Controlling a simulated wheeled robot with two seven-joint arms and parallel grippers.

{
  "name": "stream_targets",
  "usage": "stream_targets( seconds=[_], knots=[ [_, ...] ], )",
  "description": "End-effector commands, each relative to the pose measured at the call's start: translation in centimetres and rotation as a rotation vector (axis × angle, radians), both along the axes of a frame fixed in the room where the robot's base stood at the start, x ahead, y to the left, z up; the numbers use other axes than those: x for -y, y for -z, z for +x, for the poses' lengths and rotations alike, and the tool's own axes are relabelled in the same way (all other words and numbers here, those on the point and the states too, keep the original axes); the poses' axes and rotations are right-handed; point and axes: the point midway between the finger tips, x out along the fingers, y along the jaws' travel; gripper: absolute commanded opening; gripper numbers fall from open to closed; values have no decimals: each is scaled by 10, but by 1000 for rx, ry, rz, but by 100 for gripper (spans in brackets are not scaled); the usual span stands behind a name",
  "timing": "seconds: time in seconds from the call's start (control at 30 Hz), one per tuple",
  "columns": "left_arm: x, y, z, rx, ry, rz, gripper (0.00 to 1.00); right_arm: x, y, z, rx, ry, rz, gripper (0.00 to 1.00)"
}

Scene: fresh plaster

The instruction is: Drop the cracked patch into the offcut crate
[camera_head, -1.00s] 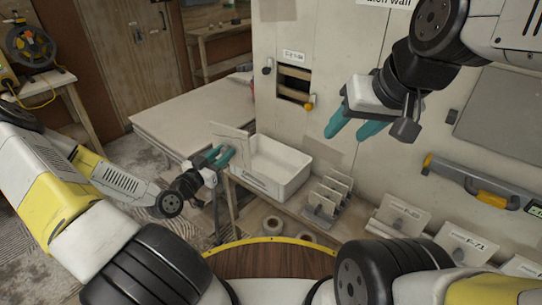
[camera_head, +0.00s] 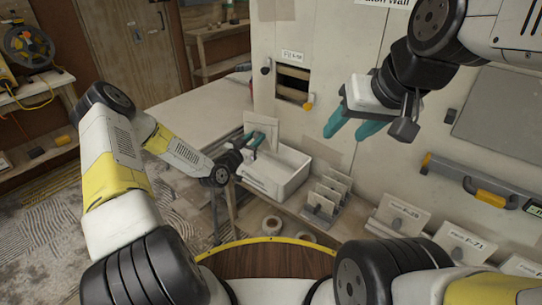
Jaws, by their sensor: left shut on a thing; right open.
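My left gripper (camera_head: 251,145) is shut on a thin pale patch (camera_head: 262,126), held upright by its lower part. The patch is over or just behind the back left of the white offcut crate (camera_head: 262,186); I cannot tell its exact height. Any crack in it is too small to see. The crate is open-topped, stands on a low shelf by the wall, and its visible inside looks empty. My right gripper (camera_head: 350,129) is open and empty, high in front of the wall, right of the crate.
Several pale patches stand in a rack (camera_head: 326,198) right of the crate, with more labelled ones (camera_head: 401,216) further right. A yellow and grey level (camera_head: 485,188) is on the wall. A pale table (camera_head: 195,115) stands behind the crate. Rolls of tape (camera_head: 272,224) lie below the shelf.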

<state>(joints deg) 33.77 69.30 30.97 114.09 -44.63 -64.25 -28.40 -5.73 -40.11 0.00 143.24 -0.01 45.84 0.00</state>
Motion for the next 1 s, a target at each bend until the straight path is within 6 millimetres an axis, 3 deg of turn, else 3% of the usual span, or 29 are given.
stream_targets(
  seconds=[0.17, 0.6, 1.0],
  knots=[
    [10, 6, 10, 3, -2, -4, 0, 0, 0, 0, 0, 0, 0, 50],
    [10, 52, 10, 3, -2, -3, 0, 0, 0, 0, 0, 0, 0, 50],
    [9, 61, 9, 4, -1, -2, 0, 0, 0, 0, 0, 0, 0, 50]
  ],
)
